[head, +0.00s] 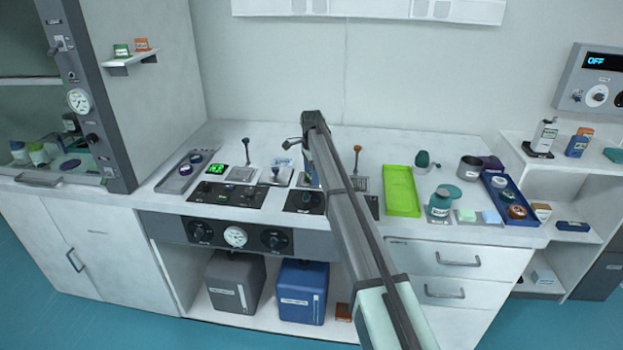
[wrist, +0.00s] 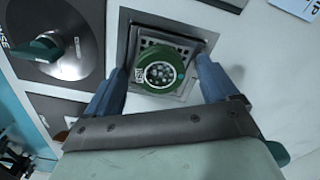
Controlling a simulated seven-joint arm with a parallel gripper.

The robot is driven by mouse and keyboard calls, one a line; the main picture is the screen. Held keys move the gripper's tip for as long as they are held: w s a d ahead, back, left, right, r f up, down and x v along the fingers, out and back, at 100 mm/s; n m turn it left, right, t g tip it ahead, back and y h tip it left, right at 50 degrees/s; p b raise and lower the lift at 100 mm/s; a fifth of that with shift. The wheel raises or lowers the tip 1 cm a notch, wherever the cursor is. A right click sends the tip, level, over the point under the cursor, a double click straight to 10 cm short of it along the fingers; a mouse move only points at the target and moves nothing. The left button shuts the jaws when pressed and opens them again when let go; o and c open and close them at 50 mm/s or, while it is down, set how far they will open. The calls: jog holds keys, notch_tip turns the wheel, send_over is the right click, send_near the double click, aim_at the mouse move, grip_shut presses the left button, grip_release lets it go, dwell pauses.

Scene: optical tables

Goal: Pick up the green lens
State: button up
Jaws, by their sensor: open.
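The green lens (wrist: 161,71) shows in the wrist view as a round piece with a thick green rim, a dark face with several pale dots, and a small white label at its left. It lies on a square metal grate (wrist: 190,48). My gripper (wrist: 160,76) is open, with one blue finger at each side of the lens and visible gaps between. I cannot tell how high the fingertips are above the grate. In the head view my arm hides the lens and most of the gripper.
A dark panel with a green-handled knob (wrist: 38,48) is left of the grate in the wrist view. In the head view, a lime-green tray (head: 402,191) and a blue tray (head: 511,193) stand to the right.

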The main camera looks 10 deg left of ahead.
jog(key=shift+c, duration=0.5)
jog(key=c, duration=1.1)
jog(key=shift+o, duration=0.2)
jog(key=shift+r, duration=0.15)
